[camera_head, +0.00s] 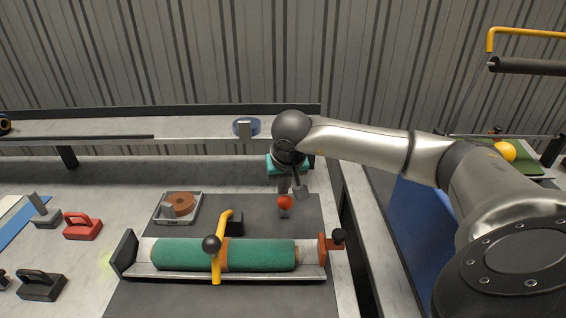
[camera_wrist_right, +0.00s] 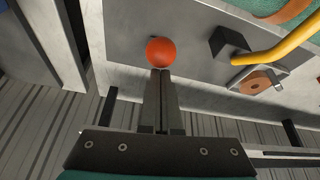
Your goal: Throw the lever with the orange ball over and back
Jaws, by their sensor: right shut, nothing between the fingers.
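The orange ball (camera_head: 285,202) of the lever shows above the dark grey mat, behind the green roll. A small grey piece shows under it; the rest of the lever is hidden. My right gripper (camera_head: 290,191) reaches down just behind the ball. In the right wrist view the ball (camera_wrist_right: 161,51) is just beyond the tips of the closed fingers (camera_wrist_right: 161,73). The fingers are together with nothing between them. I cannot tell whether the tips touch the ball. My left gripper is not in view.
A green roll (camera_head: 195,254) lies in a cradle, crossed by a yellow bar (camera_head: 217,262) with a black ball (camera_head: 211,244). A grey tray (camera_head: 160,219) stands left of the lever. Red (camera_head: 82,226) and black (camera_head: 41,285) handled blocks lie further left. A raised ledge (camera_head: 200,127) runs behind.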

